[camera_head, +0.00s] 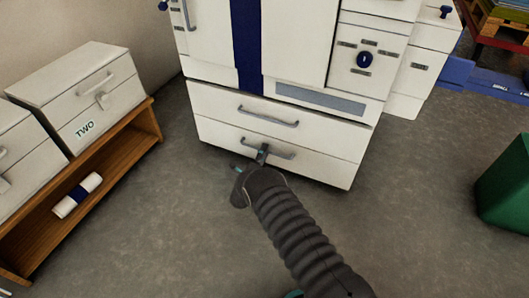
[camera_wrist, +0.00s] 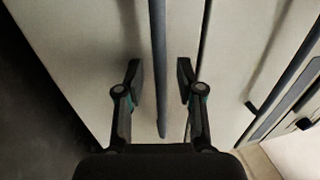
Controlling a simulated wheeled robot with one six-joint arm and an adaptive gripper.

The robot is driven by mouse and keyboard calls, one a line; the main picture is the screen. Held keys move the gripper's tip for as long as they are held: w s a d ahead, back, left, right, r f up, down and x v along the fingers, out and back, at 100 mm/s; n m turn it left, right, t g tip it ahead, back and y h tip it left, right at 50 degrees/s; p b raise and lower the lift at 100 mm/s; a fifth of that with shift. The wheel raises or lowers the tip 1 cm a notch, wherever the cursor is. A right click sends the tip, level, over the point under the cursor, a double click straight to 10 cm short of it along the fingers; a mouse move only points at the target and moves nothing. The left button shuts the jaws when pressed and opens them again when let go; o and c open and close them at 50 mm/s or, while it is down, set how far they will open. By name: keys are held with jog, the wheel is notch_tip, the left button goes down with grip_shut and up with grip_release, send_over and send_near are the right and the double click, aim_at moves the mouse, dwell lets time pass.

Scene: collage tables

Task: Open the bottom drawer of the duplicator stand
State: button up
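The duplicator stand is a white cabinet with two wide drawers at its base in the head view. The bottom drawer (camera_head: 325,170) looks shut, its front in line with the upper drawer (camera_head: 215,103). Its grey bar handle (camera_head: 285,155) is partly hidden by my gripper (camera_head: 262,153), which reaches it from the front. In the wrist view, my gripper (camera_wrist: 160,82) is open, with one finger on each side of the bottom drawer's handle (camera_wrist: 158,50). A gap shows between the bar and each finger. The drawer front (camera_wrist: 85,60) lies behind the fingers.
The upper drawer's handle (camera_head: 268,117) is just above; it also shows in the wrist view (camera_wrist: 285,70). A wooden shelf (camera_head: 120,160) with white boxes stands at left. A green bin (camera_head: 505,180) is at right. The grey floor before the drawers is clear around my arm.

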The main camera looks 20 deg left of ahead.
jog(key=shift+w+r, duration=0.1)
jog(key=shift+w, duration=0.2)
grip_shut()
jog(key=shift+s, duration=0.15)
